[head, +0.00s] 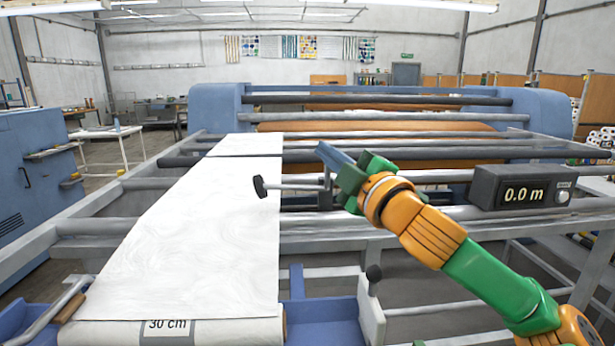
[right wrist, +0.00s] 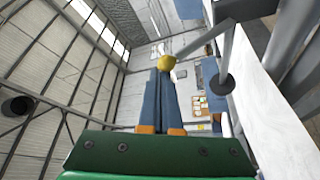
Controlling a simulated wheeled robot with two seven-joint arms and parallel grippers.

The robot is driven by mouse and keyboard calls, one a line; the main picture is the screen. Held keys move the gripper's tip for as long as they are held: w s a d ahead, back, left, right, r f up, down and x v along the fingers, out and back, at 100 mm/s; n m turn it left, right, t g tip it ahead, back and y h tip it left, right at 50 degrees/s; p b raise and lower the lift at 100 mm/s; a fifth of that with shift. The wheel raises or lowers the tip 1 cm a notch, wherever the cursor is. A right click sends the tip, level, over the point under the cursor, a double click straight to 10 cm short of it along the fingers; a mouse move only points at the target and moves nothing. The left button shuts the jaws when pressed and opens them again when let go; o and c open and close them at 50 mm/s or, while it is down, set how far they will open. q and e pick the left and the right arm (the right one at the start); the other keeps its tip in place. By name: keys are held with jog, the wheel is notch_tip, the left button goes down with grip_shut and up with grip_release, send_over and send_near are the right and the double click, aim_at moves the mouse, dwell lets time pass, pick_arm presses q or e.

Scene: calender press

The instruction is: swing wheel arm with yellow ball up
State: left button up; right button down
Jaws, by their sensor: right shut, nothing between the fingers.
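The wheel arm (head: 298,187) is a thin metal rod with a black wheel (head: 260,187) at its left end, just over the right edge of the white sheet. The arm lies about level. In the right wrist view, the yellow ball (right wrist: 166,62) shows at the tips of my right gripper (right wrist: 165,76), with the dark wheel (right wrist: 223,84) to its right. I cannot tell whether the fingers touch the ball. In the head view the ball is hidden, and my right gripper (head: 332,156) is just above the arm's right end. Its blue fingers are together. My left gripper is not in view.
The white sheet (head: 190,235) runs from a front roll marked 30 cm back over metal bars. A counter reading 0.0 m (head: 523,190) stands right of my right gripper. A lever with a black knob (head: 374,273) is below. The blue press (head: 215,108) stands behind.

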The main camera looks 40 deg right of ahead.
jog(key=shift+s+d+m+t+h+b, duration=0.3)
jog(key=shift+d+m+b, duration=0.25)
jog(key=shift+m, duration=0.25)
jog(key=shift+s+d+m+t+h+b, duration=0.2)
jog(key=shift+s+d+m+h+b, duration=0.15)
jog(key=shift+m+b, duration=0.35)
jog(key=shift+w+d, duration=0.1)
